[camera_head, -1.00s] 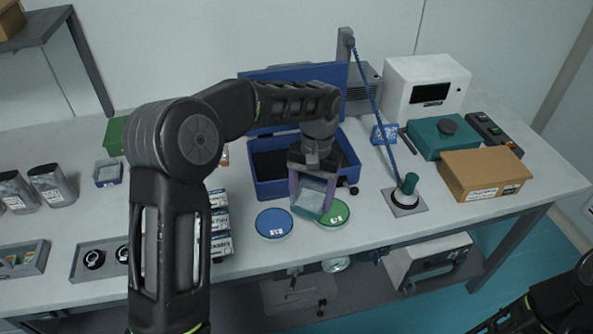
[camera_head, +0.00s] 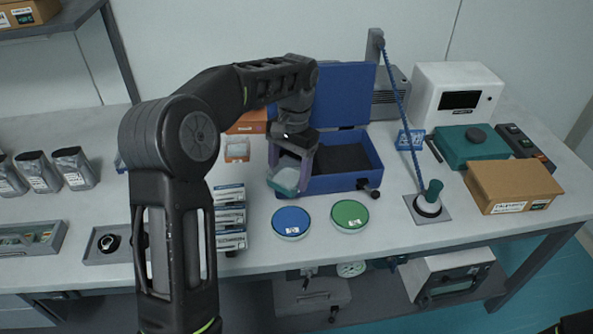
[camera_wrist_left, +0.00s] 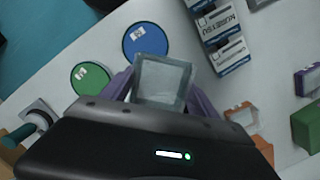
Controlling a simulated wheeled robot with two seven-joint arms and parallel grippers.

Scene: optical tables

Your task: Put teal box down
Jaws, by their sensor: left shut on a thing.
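My left gripper (camera_head: 289,168) comes down from above the bench with its purple fingers shut on a small teal box (camera_head: 284,181) with a pale, clear-looking top. The box is at the front left corner of the open blue case, behind the blue round disc. In the left wrist view the teal box (camera_wrist_left: 161,82) sits between the purple fingers, beside the blue disc (camera_wrist_left: 146,42). I cannot tell whether its underside touches the table. My right gripper is not in view.
The blue case (camera_head: 335,182) stands open behind. Blue (camera_head: 291,222) and green (camera_head: 350,215) discs lie in front. Stacked white-and-blue boxes (camera_head: 230,218) stand left of the discs. A cardboard box (camera_head: 513,187) is at right. The tabletop (camera_head: 395,228) is bare right of the green disc.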

